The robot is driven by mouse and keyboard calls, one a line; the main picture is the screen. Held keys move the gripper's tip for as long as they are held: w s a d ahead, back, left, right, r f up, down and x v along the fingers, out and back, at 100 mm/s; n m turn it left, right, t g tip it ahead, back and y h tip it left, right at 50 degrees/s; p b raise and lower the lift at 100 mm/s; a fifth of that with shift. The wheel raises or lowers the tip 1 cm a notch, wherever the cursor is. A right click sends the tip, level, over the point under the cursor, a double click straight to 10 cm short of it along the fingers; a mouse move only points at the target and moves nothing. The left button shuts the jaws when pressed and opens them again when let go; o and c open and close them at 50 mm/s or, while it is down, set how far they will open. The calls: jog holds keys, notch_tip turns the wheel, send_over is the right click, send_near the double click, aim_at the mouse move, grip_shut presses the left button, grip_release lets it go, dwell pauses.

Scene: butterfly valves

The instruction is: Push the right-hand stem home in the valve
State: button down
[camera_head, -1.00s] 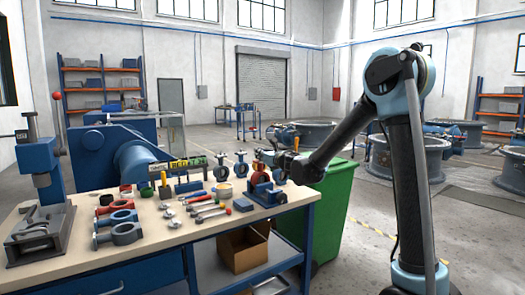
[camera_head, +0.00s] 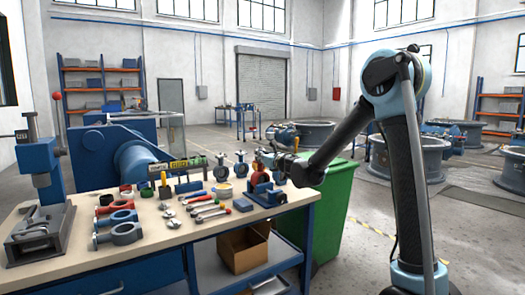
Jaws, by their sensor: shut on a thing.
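A red valve (camera_head: 259,179) sits upright in a blue vise (camera_head: 268,196) at the right end of the workbench. I cannot tell how deep the stem is in the valve.
Two other valves (camera_head: 241,164) stand behind the vise. A green bin (camera_head: 335,205) stands right of the bench, below my arm.

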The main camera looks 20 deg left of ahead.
jog(key=shift+s+d+f, duration=0.15)
jog(key=shift+s+f, duration=0.1)
dwell(0.4)
jog(key=shift+s, duration=0.2)
dwell(0.6)
jog(key=c, duration=1.6)
grip_release()
jog(key=shift+a, duration=0.2)
jog(key=shift+c, duration=0.2)
jog(key=shift+d, duration=0.1)
jog(key=shift+w, duration=0.1)
